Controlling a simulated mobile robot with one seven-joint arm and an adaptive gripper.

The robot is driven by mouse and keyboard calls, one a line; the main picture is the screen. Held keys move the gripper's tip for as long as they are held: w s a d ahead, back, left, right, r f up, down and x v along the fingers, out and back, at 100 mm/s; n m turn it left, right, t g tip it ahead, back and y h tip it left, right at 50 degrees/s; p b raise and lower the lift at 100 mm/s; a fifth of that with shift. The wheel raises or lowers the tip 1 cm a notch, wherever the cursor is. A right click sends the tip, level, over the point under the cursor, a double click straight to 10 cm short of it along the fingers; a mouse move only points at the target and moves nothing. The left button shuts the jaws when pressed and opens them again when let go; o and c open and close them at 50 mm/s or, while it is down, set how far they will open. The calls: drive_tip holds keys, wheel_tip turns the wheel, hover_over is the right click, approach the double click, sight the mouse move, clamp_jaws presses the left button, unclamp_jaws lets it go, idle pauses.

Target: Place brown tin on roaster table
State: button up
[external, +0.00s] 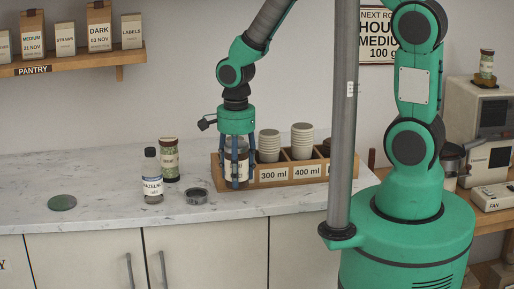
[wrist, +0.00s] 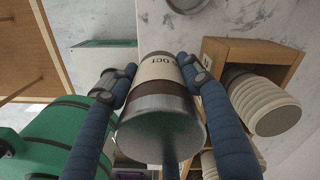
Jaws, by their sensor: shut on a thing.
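My gripper (external: 238,183) is shut on a brown tin (external: 237,168), with one blue finger on each side. The tin is upright in front of the left end of the cup crate; I cannot tell whether its base touches the counter. In the wrist view the tin (wrist: 160,110) shows a cream label with "OCT", a dark brown band and a bare metal end, between the fingers (wrist: 157,68). The roaster table (external: 490,203) is the wooden one at the far right, partly hidden behind my base.
The wooden cup crate (external: 270,176) stands close behind the tin. A hazelnut bottle (external: 152,178), a green jar (external: 169,160), a small metal dish (external: 196,197) and a green disc (external: 62,202) are on the counter. The roaster (external: 478,115) and fan box (external: 493,197) occupy the roaster table.

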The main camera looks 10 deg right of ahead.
drive_tip(key=s+d+r+m+p, duration=0.15)
drive_tip(key=d+m, duration=0.25)
drive_tip(key=d, duration=0.9)
drive_tip(key=d+r+m+p, duration=0.2)
drive_tip(key=d+r+m, duration=0.1)
drive_tip(key=d, duration=1)
drive_tip(key=d+r+m+p, duration=0.2)
drive_tip(key=d+r+m, duration=0.15)
drive_tip(key=d, duration=0.95)
drive_tip(key=w+d+f+m+b, duration=0.2)
drive_tip(key=w+d+f+b, duration=0.1)
drive_tip(key=w+d+f, duration=0.6)
drive_tip(key=w+d+f+m+b, duration=0.3)
drive_tip(key=w+d+f, duration=0.5)
drive_tip(key=d+f, duration=0.4)
drive_tip(key=shift+w+d+f, duration=0.15)
drive_tip(key=shift+w+d, duration=0.25)
drive_tip(key=shift+d, duration=1.65)
drive_tip(key=shift+f+b, duration=0.6)
drive_tip(key=shift+f, duration=2.5)
